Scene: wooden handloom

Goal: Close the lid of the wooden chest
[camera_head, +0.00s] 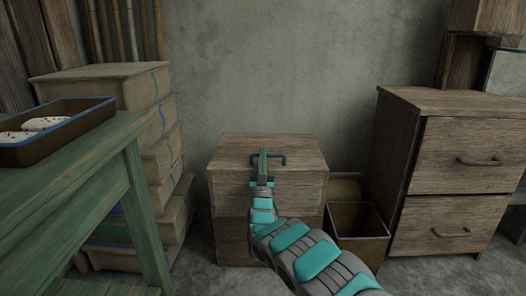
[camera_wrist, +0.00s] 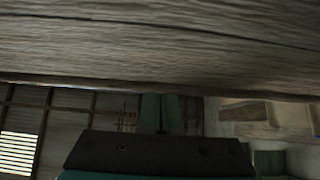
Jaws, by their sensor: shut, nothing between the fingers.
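The wooden chest (camera_head: 232,240) stands against the wall in the middle of the head view. Its lid (camera_head: 300,146) lies flat across the top; I see no clear gap under it. My gripper (camera_head: 263,155) is shut and empty, in front of the lid's front edge. In the wrist view its fingers (camera_wrist: 161,113) point towards a broad wood-grained surface (camera_wrist: 160,45) that fills the upper part. I cannot tell whether they touch the chest.
A small open bin (camera_head: 358,222) stands right of the chest, beside a drawer cabinet (camera_head: 462,150). Stacked boxes (camera_head: 155,115) stand to the left. A green table (camera_head: 75,165) with a dark tray (camera_head: 60,133) is at the near left. Some floor is clear before the chest.

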